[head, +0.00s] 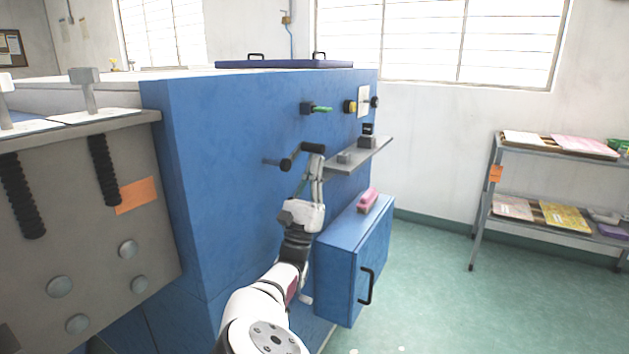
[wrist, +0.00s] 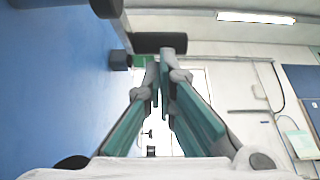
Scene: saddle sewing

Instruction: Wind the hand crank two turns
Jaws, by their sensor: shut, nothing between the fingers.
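The hand crank (head: 287,163) is dark and sits on the blue machine's side, with a short shaft, an arm and a black handle grip (head: 313,148). My gripper (head: 316,160) is just below the grip, pointing up. In the wrist view the dark grip (wrist: 160,42) lies crosswise just beyond the fingertips of my gripper (wrist: 158,75), which are together with nothing between them. I cannot tell whether a fingertip touches the grip. The crank arm (wrist: 113,24) shows at the upper left of the wrist view.
The blue machine (head: 230,140) fills the middle. A grey shelf (head: 350,158) juts out right of the crank. Below it is a blue cabinet (head: 340,265) with a pink object (head: 368,200) on top. A green handle (head: 322,109) sticks out above. Open floor lies right.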

